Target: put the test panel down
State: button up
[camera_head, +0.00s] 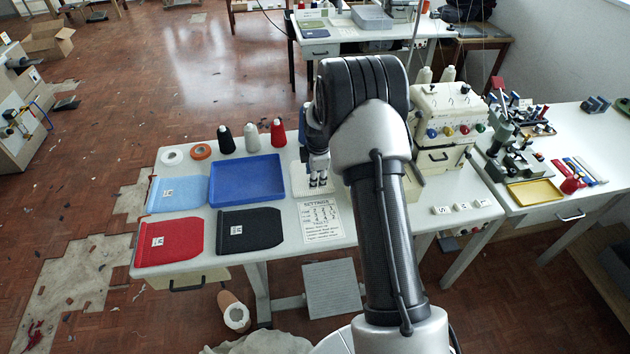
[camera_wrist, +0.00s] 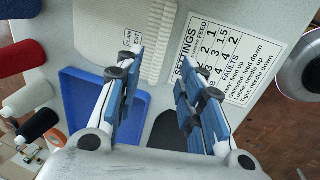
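My gripper (camera_wrist: 158,75) is open, its blue-padded fingers apart with nothing visible between them. In the head view, my gripper (camera_head: 318,182) hangs low over the table, right of the blue tray. Below it lies a pale ribbed piece (camera_wrist: 155,35), flat beside a small label (camera_wrist: 130,40) that seems to read "TEST"; I cannot tell whether this piece is the test panel. It shows partly in the head view (camera_head: 299,185). Three tagged flat panels lie to the left: light blue (camera_head: 178,194), red (camera_head: 168,241) and black (camera_head: 249,229).
The blue tray (camera_head: 246,181) looks empty. Thread cones (camera_head: 251,138) and tape rolls (camera_head: 201,151) stand behind it. A printed settings sheet (camera_head: 320,221) lies in front of my gripper. A cream sewing machine (camera_head: 450,115) stands to the right. The table's front edge is near the panels.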

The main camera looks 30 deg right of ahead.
jog(key=s+a+r+m, duration=0.2)
jog(key=s+a+r, duration=0.25)
jog(key=r, duration=0.45)
jog(key=s+a+r+m+t, duration=0.1)
jog(key=s+a+r+m, duration=0.2)
jog(key=s+r, duration=0.35)
jog(key=s+a+r+m, duration=0.2)
jog(key=s+a+r, duration=0.2)
jog(key=r, duration=0.6)
jog(key=s+a+r+m, duration=0.1)
jog(key=s+a+m, duration=0.2)
jog(key=s, duration=0.7)
jog(key=s+a+r+m+t, duration=0.1)
jog(key=s+m, duration=0.3)
jog(key=s, duration=0.7)
jog(key=shift+s+a+r+m+y+p, duration=0.25)
jog(key=shift+a+r+m, duration=0.2)
jog(key=shift+a, duration=0.45)
jog(key=shift+w, duration=0.1)
